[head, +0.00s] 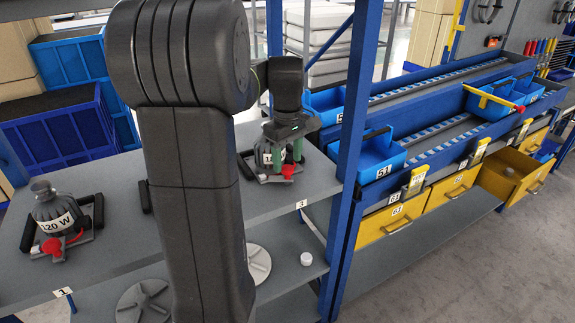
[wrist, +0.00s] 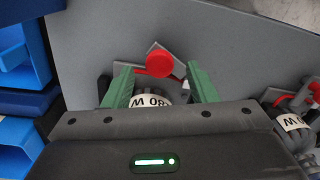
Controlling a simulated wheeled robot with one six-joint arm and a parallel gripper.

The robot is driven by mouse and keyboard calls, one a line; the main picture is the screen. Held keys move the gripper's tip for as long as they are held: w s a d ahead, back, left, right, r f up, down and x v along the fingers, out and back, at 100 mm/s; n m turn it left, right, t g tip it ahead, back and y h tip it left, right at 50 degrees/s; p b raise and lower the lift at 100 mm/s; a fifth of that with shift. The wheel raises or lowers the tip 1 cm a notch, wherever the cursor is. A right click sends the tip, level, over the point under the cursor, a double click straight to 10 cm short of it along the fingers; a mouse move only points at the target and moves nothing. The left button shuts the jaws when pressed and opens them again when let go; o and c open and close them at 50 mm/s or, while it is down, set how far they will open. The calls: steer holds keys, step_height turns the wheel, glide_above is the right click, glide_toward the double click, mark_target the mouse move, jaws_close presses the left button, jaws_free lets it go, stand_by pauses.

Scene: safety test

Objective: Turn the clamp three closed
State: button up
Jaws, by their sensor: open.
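The clamp above shelf tag 3 (head: 301,204) holds a dark bottle-like part with a white label. Its red knob (head: 287,171) faces the shelf front. In the wrist view the red knob (wrist: 159,64) shows just beyond and between the green fingertips, on a grey and red lever. My gripper (head: 288,152) is over this clamp, pointing down, with its green fingers apart. In the wrist view my gripper (wrist: 160,84) straddles the labelled part (wrist: 148,101), and nothing is seen gripped. The gripper body hides most of the clamp, and whether the fingers touch anything cannot be told.
Another clamp with a red knob (head: 52,246) holds a part labelled 120 W (head: 55,222) at the left of the shelf. A blue post (head: 352,110) stands close to the right of my gripper. Blue bins (head: 376,155) and yellow drawers (head: 392,220) lie beyond it.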

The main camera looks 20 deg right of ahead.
steer(key=shift+f, duration=1.1)
steer(key=c, duration=1)
steer(key=shift+o, duration=0.2)
